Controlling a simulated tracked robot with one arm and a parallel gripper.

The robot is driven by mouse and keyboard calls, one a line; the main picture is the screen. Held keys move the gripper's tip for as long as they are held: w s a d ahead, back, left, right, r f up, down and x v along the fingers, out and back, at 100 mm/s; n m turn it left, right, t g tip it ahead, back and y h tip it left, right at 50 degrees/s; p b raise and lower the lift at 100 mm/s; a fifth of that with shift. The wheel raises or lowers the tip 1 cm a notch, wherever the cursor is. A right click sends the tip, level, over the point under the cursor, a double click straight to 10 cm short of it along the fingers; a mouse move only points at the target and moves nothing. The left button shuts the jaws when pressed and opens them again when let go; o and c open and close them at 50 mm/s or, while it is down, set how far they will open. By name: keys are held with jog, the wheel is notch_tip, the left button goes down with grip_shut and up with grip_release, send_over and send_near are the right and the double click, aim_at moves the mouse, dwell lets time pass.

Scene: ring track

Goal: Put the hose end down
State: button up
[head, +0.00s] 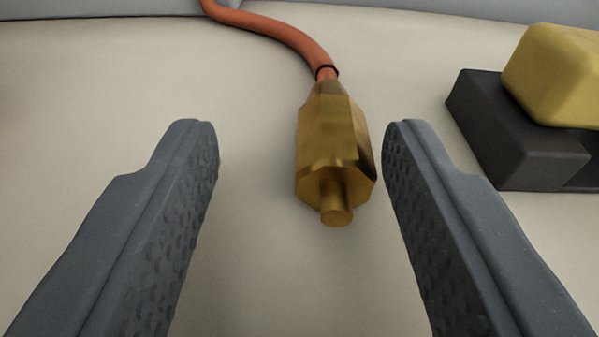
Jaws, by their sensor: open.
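The hose end (334,140) is a brass, many-sided fitting with a short round pin at its near end. It lies on the pale surface in the middle of the head view. An orange hose (283,31) runs from its far end up and to the left. My gripper (302,135) is open, with one dark finger on each side of the hose end. The right finger is close to the fitting, and the left finger has a wider gap. Neither finger appears to touch it.
A dark block (512,135) with a yellow block (562,72) on it stands at the right, just beyond my right finger. The pale surface (90,110) is clear on the left. A grey edge (100,8) runs along the back.

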jog(key=s+r+p, duration=0.1)
jog(key=s, duration=0.6)
jog(key=shift+s, duration=0.2)
jog(key=shift+w+d+r, duration=0.1)
jog(key=shift+r, duration=0.05)
jog(key=w+a+r+n+h, duration=0.1)
jog(key=w+r+h, duration=0.35)
jog(key=r, duration=1.15)
jog(key=a+r+m, duration=0.1)
jog(key=a+r, duration=0.2)
jog(key=r, duration=0.5)
jog(key=a+r, duration=0.2)
jog(key=r, duration=0.5)
jog(key=s+a+r+y, duration=0.2)
jog(key=s+a+r, duration=0.5)
jog(key=r, duration=0.3)
jog(key=s+a+r+y, duration=0.2)
jog(key=s+a+r, duration=0.6)
jog(key=r, duration=0.3)
jog(key=shift+s+a+m+g, duration=0.25)
jog(key=shift+s+m+g, duration=0.15)
jog(key=shift+s, duration=0.05)
